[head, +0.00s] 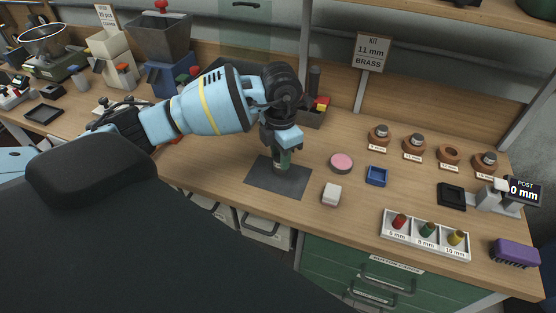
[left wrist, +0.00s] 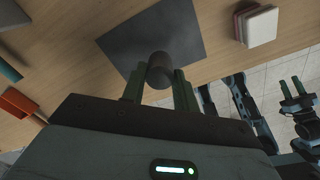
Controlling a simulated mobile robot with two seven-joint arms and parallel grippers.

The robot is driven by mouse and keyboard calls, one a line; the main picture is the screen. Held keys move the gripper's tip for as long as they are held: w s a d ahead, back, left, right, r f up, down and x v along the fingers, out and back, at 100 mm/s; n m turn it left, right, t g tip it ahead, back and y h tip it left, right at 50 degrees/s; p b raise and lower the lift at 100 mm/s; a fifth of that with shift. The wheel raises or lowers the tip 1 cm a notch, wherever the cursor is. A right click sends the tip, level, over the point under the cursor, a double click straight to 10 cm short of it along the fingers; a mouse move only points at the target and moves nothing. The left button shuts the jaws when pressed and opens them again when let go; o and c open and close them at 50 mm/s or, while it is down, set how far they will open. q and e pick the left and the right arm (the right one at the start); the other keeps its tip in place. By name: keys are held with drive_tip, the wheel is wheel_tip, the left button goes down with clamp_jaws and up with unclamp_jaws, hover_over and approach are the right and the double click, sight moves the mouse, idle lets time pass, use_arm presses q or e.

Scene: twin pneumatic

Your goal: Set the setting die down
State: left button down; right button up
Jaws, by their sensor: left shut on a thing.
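My left gripper (head: 283,154) points down over a dark grey mat (head: 262,181) on the wooden bench. It is shut on the setting die (left wrist: 160,69), a dark grey cylinder between the green fingers. In the head view the die (head: 281,168) shows low between the fingers, upright over the mat, partly hidden by them. I cannot tell whether its base touches the mat. My right gripper (left wrist: 292,89) shows small at the right of the left wrist view, with its fingers apart and empty.
A white block (head: 331,194), a pink round pad (head: 341,162) and a blue tray (head: 376,176) lie right of the mat. A white rack (head: 425,236) holds red, green and yellow-topped pieces. Round brown holders (head: 413,147) stand behind. A purple brush (head: 514,252) is at far right.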

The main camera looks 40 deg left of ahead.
sight(278, 154)
use_arm(q)
drive_tip(key=shift+w+a, duration=0.2)
drive_tip(key=shift+a, duration=0.15)
drive_tip(key=shift+w+a+f, duration=0.15)
drive_tip(key=shift+a+f, duration=0.05)
drive_tip(key=shift+a, duration=0.05)
wheel_tip(278, 154, down, 3)
drive_tip(key=shift+f, duration=0.1)
drive_tip(key=shift+f, duration=0.1)
drive_tip(key=c, duration=1.1)
unclamp_jaws()
drive_tip(key=shift+o, duration=0.2)
